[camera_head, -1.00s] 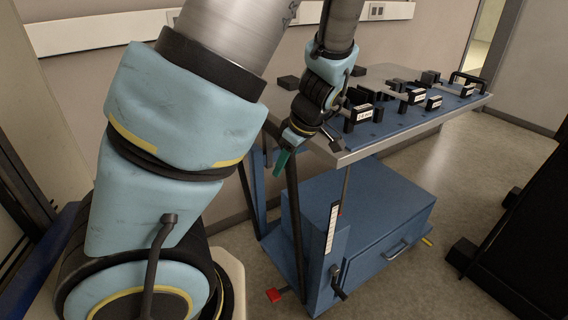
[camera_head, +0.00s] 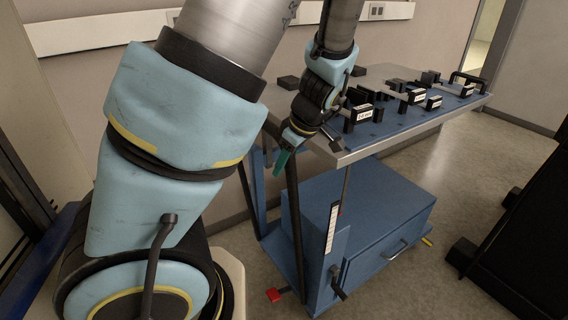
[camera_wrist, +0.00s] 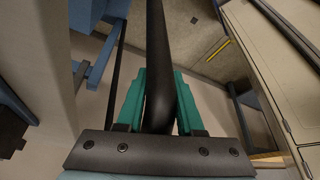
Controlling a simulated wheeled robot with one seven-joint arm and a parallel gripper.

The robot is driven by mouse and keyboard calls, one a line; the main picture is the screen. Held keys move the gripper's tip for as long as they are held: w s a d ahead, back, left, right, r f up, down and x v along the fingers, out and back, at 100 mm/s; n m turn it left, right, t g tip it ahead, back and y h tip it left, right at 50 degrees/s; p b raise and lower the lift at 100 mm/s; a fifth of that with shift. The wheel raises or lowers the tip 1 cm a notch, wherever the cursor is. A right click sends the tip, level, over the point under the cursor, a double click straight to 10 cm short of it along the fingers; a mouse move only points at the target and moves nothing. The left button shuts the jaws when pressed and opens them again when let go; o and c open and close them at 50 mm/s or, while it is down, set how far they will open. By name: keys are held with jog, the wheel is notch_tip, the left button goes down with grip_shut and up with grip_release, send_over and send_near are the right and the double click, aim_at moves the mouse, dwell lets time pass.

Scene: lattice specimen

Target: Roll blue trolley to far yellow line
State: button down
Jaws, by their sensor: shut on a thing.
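The blue trolley (camera_head: 365,218) stands upright to the right of my arm in the head view, with a metal-edged top, a lower cabinet and a black handle bar at its near end. My gripper (camera_head: 283,160) is at that near end, below the top's edge. In the wrist view, its green fingers (camera_wrist: 160,95) are shut on the black handle bar (camera_wrist: 156,55), one on each side. A short yellow line (camera_wrist: 218,49) lies on the floor in the wrist view; I cannot tell whether it is the far one.
Several black fixtures with white labels stand on the trolley's top (camera_head: 345,158). A black structure (camera_head: 520,235) stands at the right, with open floor between it and the trolley. A wall with a pale rail (camera_head: 95,33) runs behind. A light cabinet (camera_wrist: 265,70) is at the right in the wrist view.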

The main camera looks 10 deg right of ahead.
jog(key=w+d+p, duration=0.1)
jog(key=w+d, duration=0.1)
jog(key=d, duration=0.2)
jog(key=w+d+p, duration=0.1)
jog(key=w+d, duration=0.1)
jog(key=d, duration=0.3)
jog(key=w+d+p, duration=0.1)
jog(key=w+d, duration=0.1)
jog(key=d, duration=0.2)
jog(key=shift+w+d, duration=0.2)
jog(key=shift+d, duration=0.1)
jog(key=shift+w+d, duration=0.15)
jog(key=shift+d, duration=0.15)
jog(key=w+d, duration=0.2)
jog(key=d, duration=0.2)
jog(key=w+d+p, duration=0.1)
jog(key=w+d, duration=0.1)
jog(key=d, duration=0.2)
jog(key=w+d, duration=0.2)
jog(key=d, duration=0.3)
jog(key=shift+a, duration=0.1)
